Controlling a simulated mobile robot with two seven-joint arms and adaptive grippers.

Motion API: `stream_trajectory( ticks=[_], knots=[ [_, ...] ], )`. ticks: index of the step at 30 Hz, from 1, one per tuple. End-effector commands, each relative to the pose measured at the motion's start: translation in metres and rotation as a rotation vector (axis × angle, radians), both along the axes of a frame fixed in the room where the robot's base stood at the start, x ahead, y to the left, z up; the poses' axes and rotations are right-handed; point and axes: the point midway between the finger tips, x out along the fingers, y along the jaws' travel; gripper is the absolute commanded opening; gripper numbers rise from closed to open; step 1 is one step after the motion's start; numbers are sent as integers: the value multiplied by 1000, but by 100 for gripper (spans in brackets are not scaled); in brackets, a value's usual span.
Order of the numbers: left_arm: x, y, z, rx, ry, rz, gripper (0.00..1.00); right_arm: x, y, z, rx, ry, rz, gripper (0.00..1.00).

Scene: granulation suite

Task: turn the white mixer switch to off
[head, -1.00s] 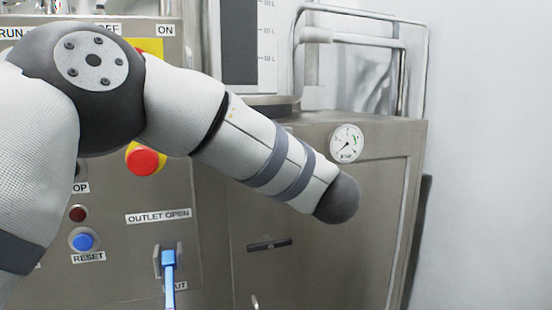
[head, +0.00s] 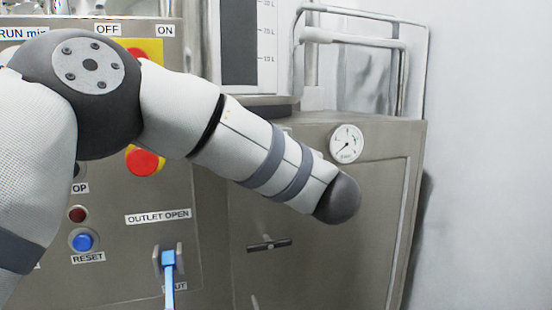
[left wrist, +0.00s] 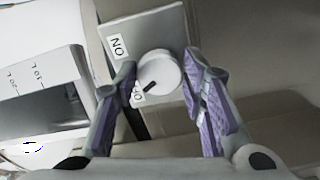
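The white round switch knob (left wrist: 158,72) shows in the left wrist view on a grey plate (left wrist: 155,32). An "ON" label (left wrist: 118,46) is up and left of it. A second label (left wrist: 138,96), partly covered and reading "O" and perhaps "F", is at its lower left. The knob's black mark points to the lower left, toward that second label. My left gripper (left wrist: 158,66) is open, with its purple-padded fingers on both sides of the knob. I cannot tell whether either finger touches it. The head view shows neither the knob nor my grippers; my arm crosses it.
The head view shows a control panel with a red stop button (head: 145,160), a blue reset button (head: 83,239) and a blue outlet lever (head: 168,270). A steel cabinet (head: 330,250) with a gauge (head: 346,143) stands to the right. A level scale (left wrist: 40,85) shows in the wrist view.

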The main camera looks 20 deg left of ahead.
Motion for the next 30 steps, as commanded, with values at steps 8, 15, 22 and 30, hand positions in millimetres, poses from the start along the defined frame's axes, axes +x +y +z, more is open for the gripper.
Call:
stream_trajectory(
  ticks=[8,15,22,30],
  knots=[
    [0,0,0,1,1,0,56,0,0,0,0,0,0,40],
    [-20,-15,1,4,1,-3,56,0,0,0,0,0,0,40],
    [-72,-50,0,3,1,-3,56,0,0,0,0,0,0,40],
    [-100,-67,0,2,0,0,56,0,0,0,0,0,0,40]
  ],
)
